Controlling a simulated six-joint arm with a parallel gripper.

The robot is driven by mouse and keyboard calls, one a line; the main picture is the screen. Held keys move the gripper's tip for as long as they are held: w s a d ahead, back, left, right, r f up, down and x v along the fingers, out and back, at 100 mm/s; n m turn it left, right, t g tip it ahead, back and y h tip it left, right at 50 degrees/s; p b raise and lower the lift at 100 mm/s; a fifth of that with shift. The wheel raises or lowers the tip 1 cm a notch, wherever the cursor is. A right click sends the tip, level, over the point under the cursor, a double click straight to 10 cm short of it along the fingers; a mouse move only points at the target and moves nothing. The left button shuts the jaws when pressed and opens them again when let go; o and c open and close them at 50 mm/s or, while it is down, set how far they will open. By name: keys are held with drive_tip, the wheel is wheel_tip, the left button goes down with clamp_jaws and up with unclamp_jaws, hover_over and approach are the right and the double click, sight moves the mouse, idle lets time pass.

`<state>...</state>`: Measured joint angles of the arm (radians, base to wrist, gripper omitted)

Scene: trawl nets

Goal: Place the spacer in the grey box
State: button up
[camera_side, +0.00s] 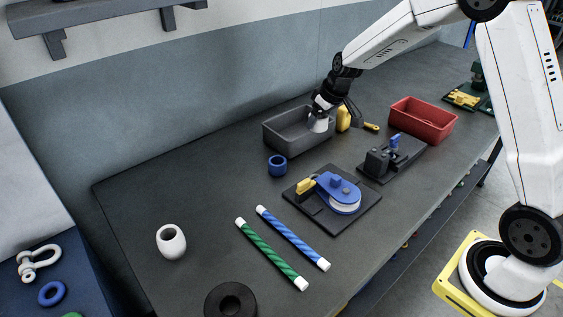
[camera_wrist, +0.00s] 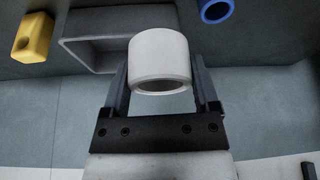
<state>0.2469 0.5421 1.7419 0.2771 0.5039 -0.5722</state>
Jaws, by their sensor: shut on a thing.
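The spacer, a white hollow cylinder (camera_wrist: 160,58), is held between the two fingers of my gripper (camera_wrist: 161,88) in the wrist view. In the side view it shows as a small white piece (camera_side: 319,124) under my gripper (camera_side: 321,112). The grey box (camera_side: 303,143) is an open tray near the back wall. My gripper and the spacer are at its right end in the side view, around rim height; I cannot tell whether the spacer is inside the rim. The box's rim also shows behind the spacer in the wrist view (camera_wrist: 92,42).
A yellow block (camera_side: 343,118) stands right beside the grey box, with a yellow-handled tool (camera_side: 370,126) near it. A blue ring (camera_side: 277,166) sits in front. A red bin (camera_side: 422,121), a black fixture (camera_side: 392,157) and a pulley board (camera_side: 333,200) stand to the right.

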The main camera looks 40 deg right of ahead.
drive_tip(key=shift+d, duration=0.45)
drive_tip(key=shift+w, duration=0.15)
approach(292, 132)
drive_tip(key=a, duration=0.1)
drive_tip(key=s+a, duration=0.1)
drive_tip(key=a, duration=0.1)
drive_tip(key=a+f, duration=0.1)
drive_tip(key=shift+s+a, duration=0.2)
drive_tip(key=shift+s, duration=0.15)
drive_tip(key=shift+w+d+f, duration=0.1)
drive_tip(key=shift+w+f, duration=0.45)
drive_tip(key=shift+w, duration=0.05)
drive_tip(key=shift+w+f, duration=0.2)
drive_tip(key=shift+f, duration=1.55)
